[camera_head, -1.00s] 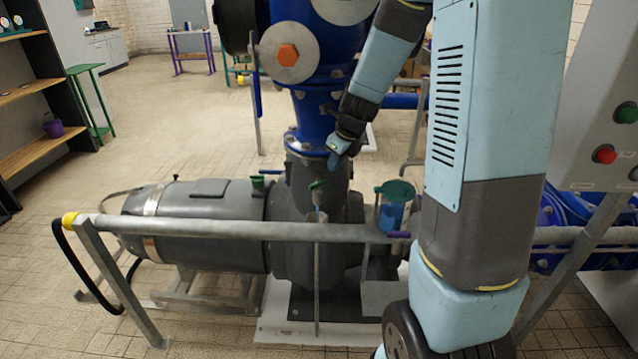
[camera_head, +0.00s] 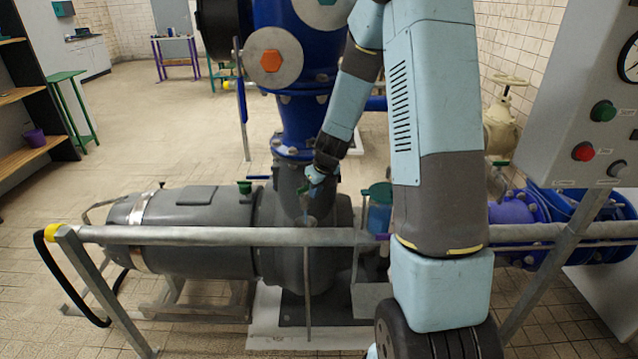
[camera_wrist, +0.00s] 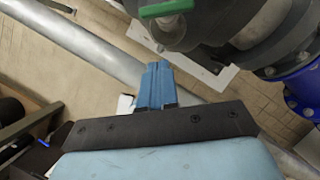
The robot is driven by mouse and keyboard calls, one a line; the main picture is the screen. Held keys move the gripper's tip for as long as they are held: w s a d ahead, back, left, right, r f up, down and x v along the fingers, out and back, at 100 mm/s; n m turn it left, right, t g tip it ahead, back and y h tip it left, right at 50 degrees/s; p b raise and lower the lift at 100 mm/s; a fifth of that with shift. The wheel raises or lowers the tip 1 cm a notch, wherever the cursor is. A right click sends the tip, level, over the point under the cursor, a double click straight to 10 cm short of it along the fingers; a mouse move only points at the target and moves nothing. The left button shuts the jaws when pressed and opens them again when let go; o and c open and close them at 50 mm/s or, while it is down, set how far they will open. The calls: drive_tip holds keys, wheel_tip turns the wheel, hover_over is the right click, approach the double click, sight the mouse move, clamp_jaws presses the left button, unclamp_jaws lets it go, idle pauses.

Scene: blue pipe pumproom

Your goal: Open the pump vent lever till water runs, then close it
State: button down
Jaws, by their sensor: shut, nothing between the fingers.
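The grey pump (camera_head: 283,240) stands behind the rail, with a small green-handled lever (camera_head: 303,189) on its front above a thin vertical pipe (camera_head: 307,285). In the wrist view a green lever (camera_wrist: 166,8) sits on a round grey fitting (camera_wrist: 170,33) at the top. My gripper (camera_head: 316,176) is just above the lever in the head view. In the wrist view my gripper (camera_wrist: 156,68) has its blue fingers together and empty, pointing toward the lever with a visible gap. I cannot tell the exact depth between them. No running water shows.
A grey handrail (camera_head: 200,236) crosses in front of the pump. A panel with green and red buttons (camera_head: 583,151) is at the right. Open tiled floor lies behind on the left.

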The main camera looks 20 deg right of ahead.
sight(306, 187)
drive_tip(key=shift+w+a+f, duration=0.25)
drive_tip(key=shift+w+a, duration=0.05)
drive_tip(key=shift+w, duration=0.4)
drive_tip(key=shift+w+a+f, duration=0.2)
drive_tip(key=shift+w+a, duration=0.1)
drive_tip(key=shift+w, duration=0.4)
drive_tip(key=shift+w+a+f, duration=0.25)
drive_tip(key=shift+w+a, duration=0.05)
drive_tip(key=shift+w, duration=0.4)
